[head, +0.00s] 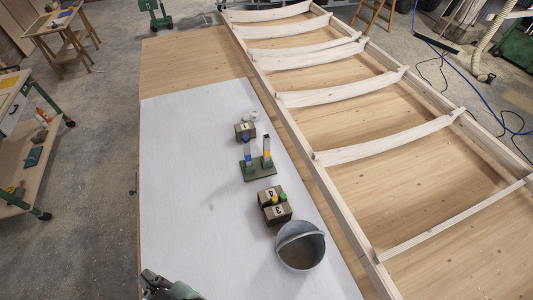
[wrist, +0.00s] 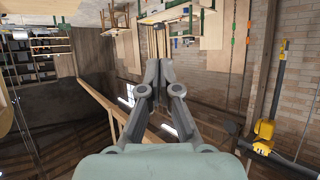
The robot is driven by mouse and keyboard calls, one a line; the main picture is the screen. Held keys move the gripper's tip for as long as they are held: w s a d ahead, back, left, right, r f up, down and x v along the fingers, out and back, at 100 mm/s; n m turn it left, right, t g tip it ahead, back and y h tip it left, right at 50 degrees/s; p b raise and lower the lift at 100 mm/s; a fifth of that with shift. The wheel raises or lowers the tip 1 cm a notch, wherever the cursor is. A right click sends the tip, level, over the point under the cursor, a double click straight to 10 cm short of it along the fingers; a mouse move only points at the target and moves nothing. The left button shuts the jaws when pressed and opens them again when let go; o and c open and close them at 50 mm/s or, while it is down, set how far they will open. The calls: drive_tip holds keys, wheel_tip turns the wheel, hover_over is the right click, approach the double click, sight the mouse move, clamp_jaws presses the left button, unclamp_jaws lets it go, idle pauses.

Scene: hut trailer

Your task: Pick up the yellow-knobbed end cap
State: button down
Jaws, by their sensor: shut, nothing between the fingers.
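A small yellow knob (head: 274,199), which looks like the yellow-knobbed end cap, shows in the head view between the block marked 4 (head: 266,193) and the block marked 3 (head: 278,214). Its cap body is too small to make out. A small green knob (head: 283,197) is just right of it. My gripper (wrist: 159,66) is shut and empty in the wrist view, its fingertips together and pointing away from the camera. In the head view only part of my arm shows at the bottom left edge, well apart from the blocks. The wrist view shows none of the blocks.
A grey bucket (head: 301,246) stands just in front of the blocks. Behind them are a green stand (head: 258,171) with upright coloured tubes, a block marked 1 (head: 245,130) and a white roll (head: 252,115). The white sheet's (head: 190,180) left side is clear. A wooden frame (head: 310,165) borders the right.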

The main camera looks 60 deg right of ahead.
idle(0.3)
drive_tip(key=c, duration=0.7)
unclamp_jaws()
